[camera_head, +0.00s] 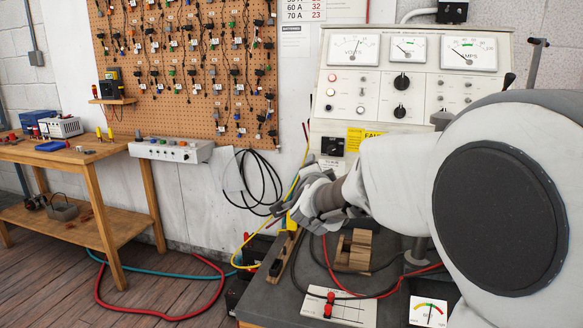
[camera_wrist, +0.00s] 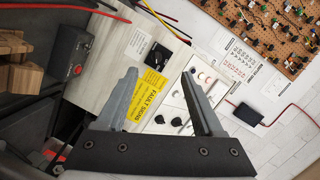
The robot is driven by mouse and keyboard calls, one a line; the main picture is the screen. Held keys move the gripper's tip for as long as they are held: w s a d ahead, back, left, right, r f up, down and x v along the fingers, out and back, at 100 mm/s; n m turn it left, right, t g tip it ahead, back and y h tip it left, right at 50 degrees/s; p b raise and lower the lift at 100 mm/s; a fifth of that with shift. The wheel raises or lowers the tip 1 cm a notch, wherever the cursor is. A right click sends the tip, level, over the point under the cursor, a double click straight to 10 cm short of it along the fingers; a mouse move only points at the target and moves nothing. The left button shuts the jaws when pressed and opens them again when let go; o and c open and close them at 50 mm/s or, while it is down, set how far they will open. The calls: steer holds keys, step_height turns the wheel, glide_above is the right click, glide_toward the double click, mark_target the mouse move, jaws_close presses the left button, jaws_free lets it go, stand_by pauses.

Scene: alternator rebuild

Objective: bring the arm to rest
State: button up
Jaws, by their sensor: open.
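My gripper (camera_head: 294,192) is in front of the grey test bench panel, above the left part of the dark bench top. My arm reaches in from the right and covers the panel's lower right. In the wrist view my gripper (camera_wrist: 160,75) shows two grey fingers spread apart. I see nothing held between them. Behind the fingers are a yellow fault sign label (camera_wrist: 150,88) and part of the panel with knobs.
The test bench panel (camera_head: 343,80) has several dial meters. A wooden block (camera_head: 354,250) and a white switch plate (camera_head: 338,308) lie on the bench top. Red and yellow cables run nearby. A wooden workbench (camera_head: 85,157) stands left, below a pegboard (camera_head: 185,70).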

steer(key=s+d+f+n+g+y, duration=0.1)
steer(key=s+d+f+n+g, duration=0.25)
steer(key=s, duration=0.95)
steer(key=s+d+f+n+g, duration=0.1)
steer(key=s+f+n+g, duration=0.4)
steer(key=s, duration=0.7)
steer(key=s+d+f+n+g+y, duration=0.15)
steer(key=s+n, duration=0.45)
steer(key=s, duration=0.7)
step_height(320, 180, up, 18)
steer(key=p, duration=1.7)
steer(key=shift+w+d+g, duration=0.15)
steer(key=shift+w+g, duration=0.15)
steer(key=shift+w, duration=0.1)
steer(key=shift+o, duration=0.2)
steer(key=shift+h, duration=0.25)
